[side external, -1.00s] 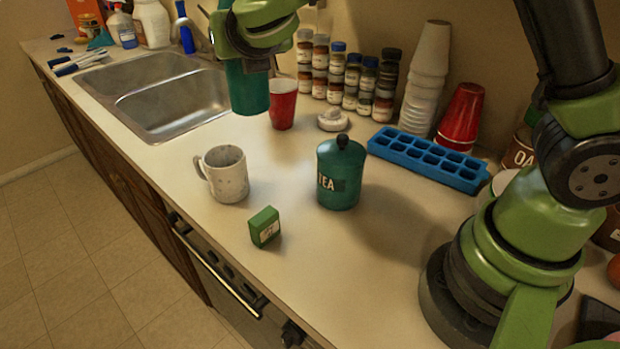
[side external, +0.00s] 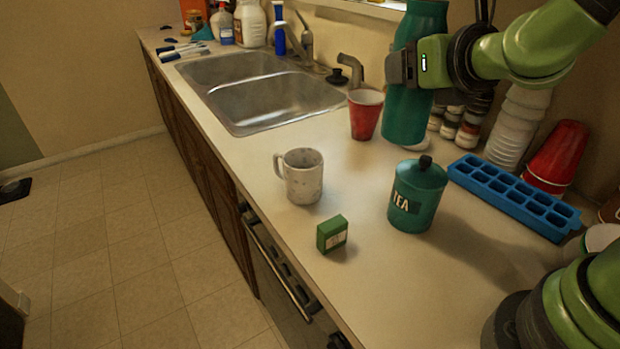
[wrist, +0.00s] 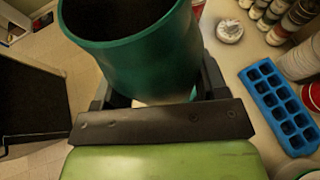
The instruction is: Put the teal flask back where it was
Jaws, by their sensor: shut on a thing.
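The teal flask (side external: 408,112) is a tall, upright cylinder in my gripper (side external: 402,68), which is shut around its middle. In the side external view it stands out behind the tea canister, in front of the spice jars. The gap between its base and the counter is hard to judge. In the wrist view the flask (wrist: 150,62) fills the top centre with its dark open mouth toward the camera, between the fingers of my gripper (wrist: 155,90). Its base is hidden there.
The teal tea canister (side external: 418,198) is nearest in front of the flask. A red cup (side external: 364,115) is just left. A speckled mug (side external: 303,178) and green box (side external: 332,234) stand nearer the counter edge. A blue ice tray (side external: 515,197) lies right; the sink (side external: 262,90) is left.

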